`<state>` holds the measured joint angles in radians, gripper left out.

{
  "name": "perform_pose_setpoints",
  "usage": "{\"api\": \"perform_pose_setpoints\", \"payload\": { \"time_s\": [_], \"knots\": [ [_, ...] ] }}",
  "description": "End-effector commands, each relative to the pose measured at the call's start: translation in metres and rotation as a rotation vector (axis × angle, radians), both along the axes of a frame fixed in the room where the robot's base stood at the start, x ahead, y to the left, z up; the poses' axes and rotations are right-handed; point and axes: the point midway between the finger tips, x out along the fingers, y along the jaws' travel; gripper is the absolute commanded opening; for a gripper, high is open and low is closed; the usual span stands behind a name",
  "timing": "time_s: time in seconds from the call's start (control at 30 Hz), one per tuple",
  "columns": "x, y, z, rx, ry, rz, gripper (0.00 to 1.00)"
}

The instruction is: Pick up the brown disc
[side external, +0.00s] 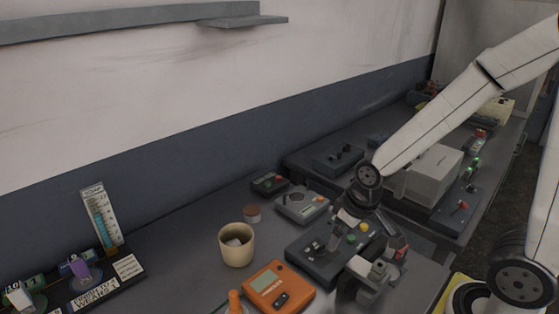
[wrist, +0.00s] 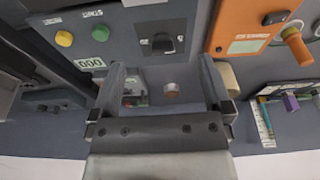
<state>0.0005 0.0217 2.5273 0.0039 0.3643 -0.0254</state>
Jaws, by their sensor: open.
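The brown disc (side external: 252,211) is small and round, and lies on the grey table behind a beige cup (side external: 236,250). In the wrist view the brown disc (wrist: 171,90) shows in the gap between my two fingers, some way beyond them. My gripper (side external: 347,218) is open and empty, above the dark control box (side external: 318,263), to the right of the disc and apart from it. My gripper's fingers also frame the wrist view (wrist: 162,64). The cup is partly hidden behind the right finger in the wrist view (wrist: 229,76).
A grey device with a round dial (side external: 302,205) and a small dark box with buttons (side external: 269,183) stand near the disc. An orange meter (side external: 278,290) is at the front. A gauge stand (side external: 100,217) is at left. The table left of the disc is clear.

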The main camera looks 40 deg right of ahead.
Motion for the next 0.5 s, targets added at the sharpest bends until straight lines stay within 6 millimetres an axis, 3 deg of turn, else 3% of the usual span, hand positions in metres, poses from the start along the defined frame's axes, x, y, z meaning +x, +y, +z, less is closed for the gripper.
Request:
{"api": "perform_pose_setpoints", "payload": {
  "time_s": [0.17, 0.5],
  "knots": [
    [0.029, 0.0, 0.003, -0.009, 0.011, 0.061, 1.0],
    [0.114, 0.0, 0.006, -0.03, 0.043, 0.268, 1.0]
  ]
}}
